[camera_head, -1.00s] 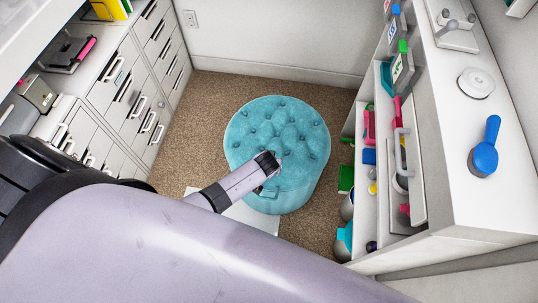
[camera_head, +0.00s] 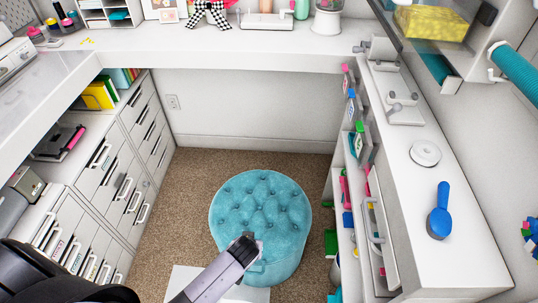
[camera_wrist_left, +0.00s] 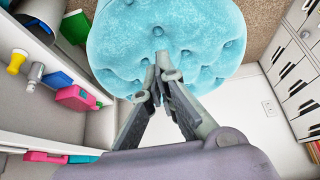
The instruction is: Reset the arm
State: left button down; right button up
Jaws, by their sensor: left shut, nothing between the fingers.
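My left gripper (camera_head: 250,244) is low in the middle of the head view, in front of or above the round blue tufted ottoman (camera_head: 262,200). In the left wrist view its two grey fingers (camera_wrist_left: 160,68) are closed together at the tips, with nothing held. The ottoman (camera_wrist_left: 120,40) fills the top of that view behind the fingertips. I cannot tell whether they touch it. My right gripper does not show.
A drawer cabinet (camera_head: 130,165) stands on the left and a white shelf unit (camera_head: 455,265) with coloured tools on the right. A white countertop (camera_head: 235,48) runs along the back. A blue-handled tool (camera_head: 440,212) lies on the right top. Brown carpet (camera_head: 190,185) surrounds the ottoman.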

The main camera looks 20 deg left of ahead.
pick_arm(q)
jog(key=s+a+f+m+g, duration=0.1)
jog(key=s+f+m+g, duration=0.15)
jog(key=s+f, duration=1.05)
jog(key=s+a+f+m, duration=0.1)
jog(key=s+f, duration=0.2)
jog(key=s, duration=0.3)
jog(key=s+a+f+m+g+h, duration=0.1)
jog(key=s+f, duration=0.2)
jog(key=s, duration=0.4)
jog(key=s+a+f+m, duration=0.1)
jog(key=s+f, duration=0.3)
jog(key=s, duration=0.3)
jog(key=shift+s+g, duration=0.2)
jog(key=shift+g, duration=0.15)
